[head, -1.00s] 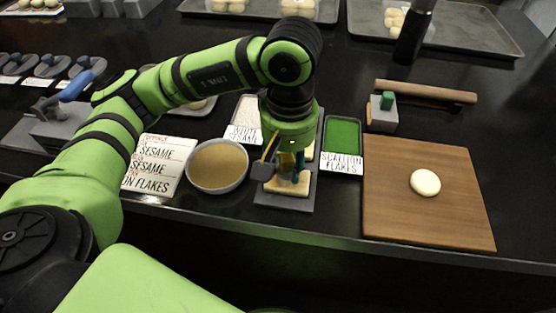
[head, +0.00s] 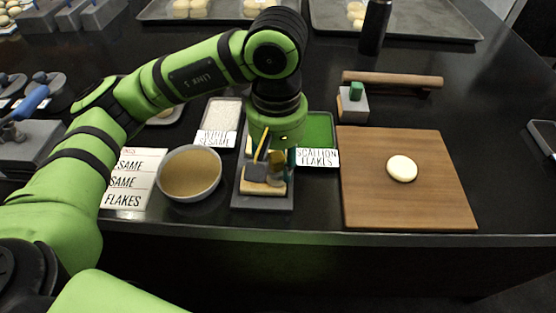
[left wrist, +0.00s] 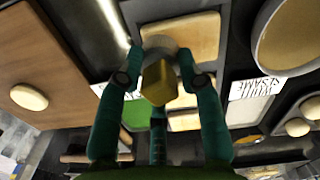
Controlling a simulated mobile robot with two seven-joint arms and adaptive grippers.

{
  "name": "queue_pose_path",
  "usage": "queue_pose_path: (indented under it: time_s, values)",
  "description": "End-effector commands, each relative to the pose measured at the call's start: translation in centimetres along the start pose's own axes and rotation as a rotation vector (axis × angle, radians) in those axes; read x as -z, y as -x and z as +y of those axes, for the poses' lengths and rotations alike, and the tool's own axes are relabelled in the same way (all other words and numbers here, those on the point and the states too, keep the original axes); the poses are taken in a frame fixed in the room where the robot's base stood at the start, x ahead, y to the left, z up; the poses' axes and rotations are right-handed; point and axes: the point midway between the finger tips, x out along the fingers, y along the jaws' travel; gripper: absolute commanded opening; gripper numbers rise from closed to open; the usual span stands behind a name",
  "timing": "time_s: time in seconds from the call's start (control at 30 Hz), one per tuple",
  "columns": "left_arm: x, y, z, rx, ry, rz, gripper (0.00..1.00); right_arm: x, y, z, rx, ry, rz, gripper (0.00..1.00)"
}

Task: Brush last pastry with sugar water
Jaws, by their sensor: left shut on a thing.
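My left gripper (head: 270,160) is shut on a brush, above the dark pastry tray (head: 262,204). The brush's yellow handle (left wrist: 159,84) shows between the teal fingers in the left wrist view, with its grey head (left wrist: 160,45) beyond. A flat rectangular pastry (head: 262,188) lies at the tray's near end, below the brush. In the left wrist view the same pastry (left wrist: 190,36) shows, with more pastries (left wrist: 184,121) farther along the tray. I cannot tell whether the brush touches the pastry. The bowl of sugar water (head: 189,174) stands left of the tray. My right gripper is not in view.
A wooden board (head: 400,200) with a round dough piece (head: 402,168) lies at the right. A topping sign (head: 127,180) lies left of the bowl. The counter's front edge is close.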

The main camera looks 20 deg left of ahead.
Motion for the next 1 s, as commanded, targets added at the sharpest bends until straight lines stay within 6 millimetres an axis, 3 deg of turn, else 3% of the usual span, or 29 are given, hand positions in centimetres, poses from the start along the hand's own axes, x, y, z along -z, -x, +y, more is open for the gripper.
queue_pose_path:
  time_s: [1.0]
  values:
    - [1.3,-0.3,-4.9,-0.001,0.001,0.002,0.08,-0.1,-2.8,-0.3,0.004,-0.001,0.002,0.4]
